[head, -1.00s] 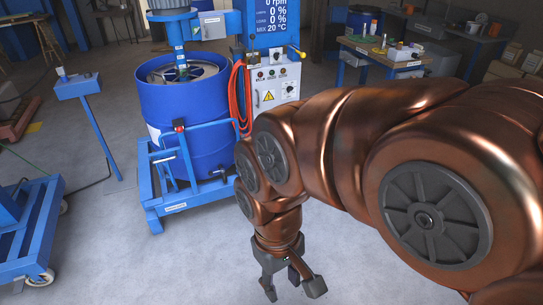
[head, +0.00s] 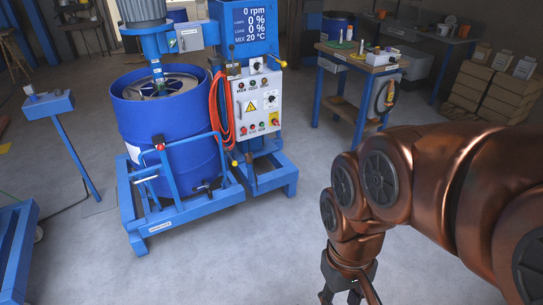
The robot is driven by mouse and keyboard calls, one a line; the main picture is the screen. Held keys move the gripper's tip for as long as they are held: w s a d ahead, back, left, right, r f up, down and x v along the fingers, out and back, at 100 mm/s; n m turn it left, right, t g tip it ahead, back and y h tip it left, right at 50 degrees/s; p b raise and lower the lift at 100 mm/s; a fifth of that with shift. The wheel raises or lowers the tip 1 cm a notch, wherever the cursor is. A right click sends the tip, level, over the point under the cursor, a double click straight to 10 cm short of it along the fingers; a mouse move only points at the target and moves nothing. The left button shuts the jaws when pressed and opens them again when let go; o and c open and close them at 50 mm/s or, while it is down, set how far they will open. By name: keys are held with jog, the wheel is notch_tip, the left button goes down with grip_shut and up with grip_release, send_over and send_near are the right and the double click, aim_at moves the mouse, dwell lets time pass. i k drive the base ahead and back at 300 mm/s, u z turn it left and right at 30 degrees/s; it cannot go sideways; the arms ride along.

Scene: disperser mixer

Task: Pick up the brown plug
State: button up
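I cannot make out the brown plug; nothing in the head view clearly shows as it. My gripper (head: 347,296) hangs low at the bottom edge of the head view, right of centre, above the floor. Its dark fingers are spread apart, with nothing visible between them. Their tips are partly cut off by the picture's edge.
A workbench (head: 340,60) with small items stands behind. A blue pedestal (head: 50,106) is at left. The floor between is clear.

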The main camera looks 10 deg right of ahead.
aim_at(247, 157)
jog(key=u, duration=0.4)
jog(key=i, duration=0.6)
jog(key=u, duration=0.7)
jog(key=i, duration=0.9)
jog(key=z, duration=0.5)
jog(key=i, duration=0.75)
jog(key=z, duration=0.55)
